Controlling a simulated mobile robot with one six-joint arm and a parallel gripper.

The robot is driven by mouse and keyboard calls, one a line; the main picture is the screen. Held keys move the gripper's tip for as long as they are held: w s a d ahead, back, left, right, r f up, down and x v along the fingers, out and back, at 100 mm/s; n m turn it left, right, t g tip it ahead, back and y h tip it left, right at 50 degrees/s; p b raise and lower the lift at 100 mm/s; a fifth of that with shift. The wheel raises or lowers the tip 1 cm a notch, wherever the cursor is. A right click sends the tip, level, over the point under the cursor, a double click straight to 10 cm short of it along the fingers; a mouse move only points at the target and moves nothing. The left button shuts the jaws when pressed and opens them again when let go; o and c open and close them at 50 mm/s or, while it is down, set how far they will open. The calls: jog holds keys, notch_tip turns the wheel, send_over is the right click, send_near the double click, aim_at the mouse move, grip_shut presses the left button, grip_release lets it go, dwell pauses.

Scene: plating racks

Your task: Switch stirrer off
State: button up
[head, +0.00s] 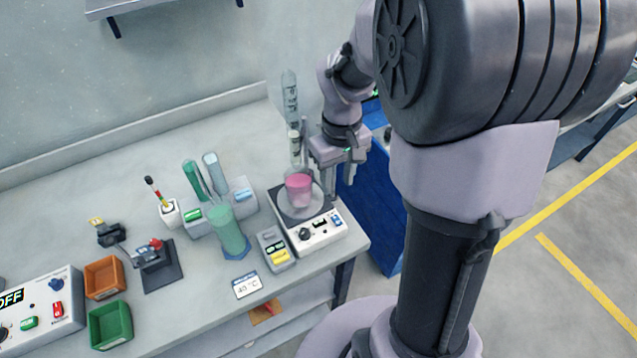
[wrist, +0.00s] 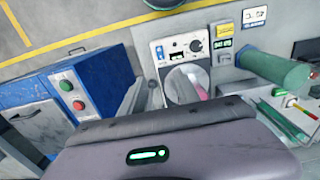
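The stirrer (head: 322,237) is a white-fronted unit with a dark top, near the right end of the bench. Its front panel has a black knob (head: 304,235), a small dark display and a blue switch (head: 337,218). A beaker of pink liquid (head: 299,188) stands on its plate. In the wrist view the stirrer's panel (wrist: 181,46) shows upside down, with the beaker partly hidden by my gripper's body. My gripper (head: 324,185) points down just right of and behind the beaker. Its fingers are small and partly unclear, so I cannot tell their opening.
A small meter (head: 276,249) and a 40 °C card (head: 247,285) lie left of the stirrer. A green cylinder (head: 228,232) and tube rack (head: 240,195) stand further left. A control box (head: 45,308) reading OFF is at far left. A blue cabinet (head: 375,215) stands right of the bench.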

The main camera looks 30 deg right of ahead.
aim_at(333, 215)
jog(key=f+b, duration=0.3)
jog(key=f, duration=0.9)
jog(key=shift+a+b, duration=0.2)
jog(key=shift+b, duration=0.2)
grip_shut()
